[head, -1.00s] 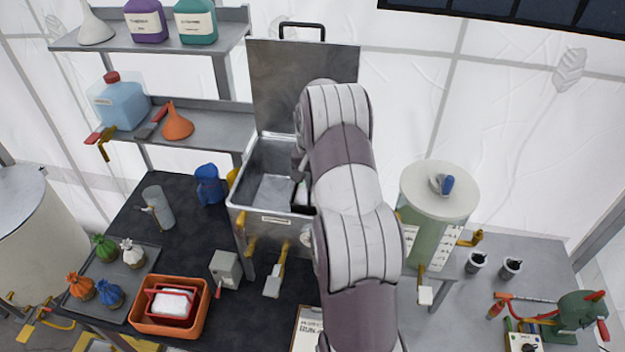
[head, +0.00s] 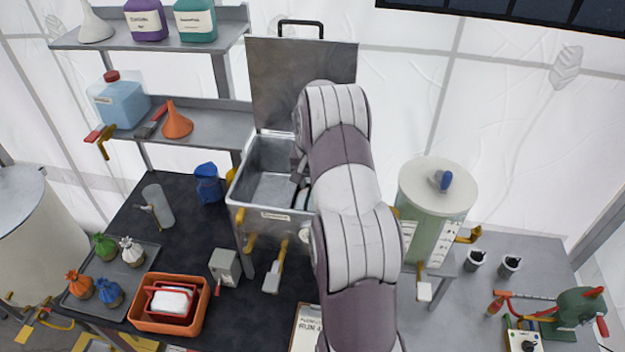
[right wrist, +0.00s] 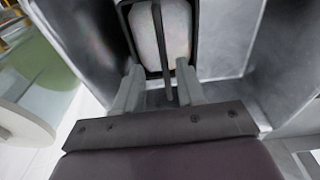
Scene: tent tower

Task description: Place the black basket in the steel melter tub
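The steel melter tub (head: 273,216) stands behind the black table in the head view, lid (head: 300,85) raised. My right arm reaches over its right side and hides that part of the inside. In the right wrist view, the black basket (right wrist: 197,22) holds a pale block and is down inside the tub's steel walls (right wrist: 232,40). My right gripper (right wrist: 158,68) has its fingers apart, one on each side of the basket's thin handle bar, with gaps beside the bar. Contact under the basket cannot be seen. My left gripper is not in view.
A red basket with a white block sits in an orange tray (head: 142,318) at front left. A lidded green tank (head: 436,205) stands right of my arm. Shelves are at back left.

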